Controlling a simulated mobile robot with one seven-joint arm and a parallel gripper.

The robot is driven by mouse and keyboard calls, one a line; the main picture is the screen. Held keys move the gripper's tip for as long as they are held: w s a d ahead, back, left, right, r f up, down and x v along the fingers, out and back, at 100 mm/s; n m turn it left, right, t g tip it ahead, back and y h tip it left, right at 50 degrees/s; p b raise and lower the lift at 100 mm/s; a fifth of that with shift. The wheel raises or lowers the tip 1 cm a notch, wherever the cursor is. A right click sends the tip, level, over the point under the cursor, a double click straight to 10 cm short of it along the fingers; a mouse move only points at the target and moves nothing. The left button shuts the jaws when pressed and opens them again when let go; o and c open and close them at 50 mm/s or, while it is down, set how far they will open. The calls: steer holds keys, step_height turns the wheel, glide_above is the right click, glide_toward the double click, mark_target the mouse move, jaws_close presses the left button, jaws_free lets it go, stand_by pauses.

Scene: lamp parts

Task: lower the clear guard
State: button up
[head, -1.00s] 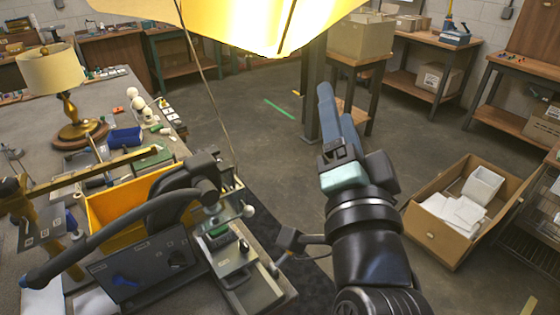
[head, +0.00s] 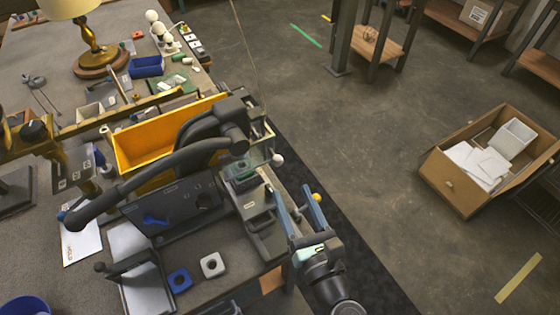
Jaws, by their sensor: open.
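The clear guard (head: 262,150) is a small see-through panel on the bench machine, with a white ball knob (head: 277,159) at its right edge. It sits at the upper end of a grey fixture (head: 262,222), near a dark green block (head: 241,174). I cannot tell its exact tilt. My gripper (head: 296,192) is open and empty, with its two blue fingers pointing up the picture. It is below and right of the knob, beside the fixture, and apart from the guard in this view. A small yellow ball (head: 317,196) shows at the right fingertip.
A thick dark curved arm (head: 150,178) spans the machine, in front of a yellow bin (head: 150,140). A blue block (head: 180,280) and a white block (head: 212,265) lie on the bench. A cardboard box (head: 455,190) stands on the floor at right. Open floor lies between.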

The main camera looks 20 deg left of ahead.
mark_target(280, 165)
steer(key=x, duration=0.8)
steer(key=shift+w+a+p, duration=0.25)
steer(key=shift+p, duration=0.05)
jaws_close()
stand_by(1.0)
